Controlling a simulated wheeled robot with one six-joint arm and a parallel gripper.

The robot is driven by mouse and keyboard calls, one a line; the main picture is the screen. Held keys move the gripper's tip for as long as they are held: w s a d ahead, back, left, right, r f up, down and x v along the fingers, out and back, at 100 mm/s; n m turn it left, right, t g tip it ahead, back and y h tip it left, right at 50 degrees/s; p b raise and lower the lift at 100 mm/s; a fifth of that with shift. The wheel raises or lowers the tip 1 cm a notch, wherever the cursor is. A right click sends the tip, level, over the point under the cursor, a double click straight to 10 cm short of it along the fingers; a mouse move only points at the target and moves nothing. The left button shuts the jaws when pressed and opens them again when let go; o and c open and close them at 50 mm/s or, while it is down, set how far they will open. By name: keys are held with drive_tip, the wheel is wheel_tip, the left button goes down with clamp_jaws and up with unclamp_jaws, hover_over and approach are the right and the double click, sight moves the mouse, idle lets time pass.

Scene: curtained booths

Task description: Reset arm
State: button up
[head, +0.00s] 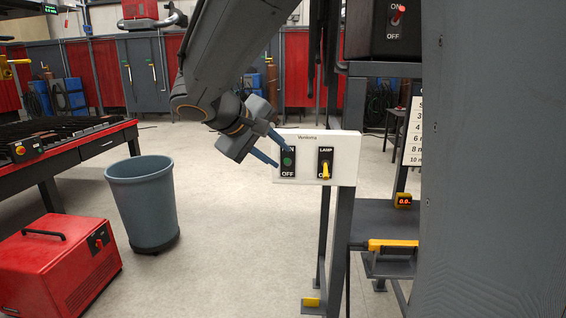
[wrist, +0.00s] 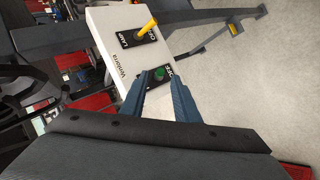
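My gripper (head: 279,154) is at the left end of a white switch panel (head: 343,157). Its two blue fingers are apart with nothing between them in the wrist view (wrist: 157,88). The fingertips are close to the left switch with a green knob (head: 288,161), whose upper label is partly hidden by a finger. The green knob also shows just past the fingertips in the wrist view (wrist: 160,73). I cannot tell whether a finger touches it. The lamp switch (head: 325,164) has a yellow lever, which points down in the head view.
The panel is fixed to a grey frame post (head: 340,235). A black box with a red ON/OFF switch (head: 386,30) sits above right. A grey bin (head: 145,205) and a red machine (head: 60,265) stand on the floor at left. The floor between bin and post is clear.

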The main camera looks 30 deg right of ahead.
drive_tip(key=shift+v, duration=1)
drive_tip(key=s+a+f+g+y, duration=0.1)
drive_tip(key=s+a+f+y, duration=0.2)
drive_tip(key=f, duration=0.5)
drive_tip(key=s+a+f+m+g+y, duration=0.1)
drive_tip(key=s+a+f+y, duration=0.2)
drive_tip(key=f, duration=0.6)
drive_tip(key=s+a+f+g+y, duration=0.1)
drive_tip(key=s+a+f+y, duration=0.2)
drive_tip(key=s+f, duration=0.4)
wheel_tip(320, 180, down, 2)
drive_tip(key=shift+a+f+m, duration=0.15)
drive_tip(key=shift+a+m, duration=0.15)
drive_tip(key=shift+a, duration=0.05)
drive_tip(key=shift+s, duration=0.1)
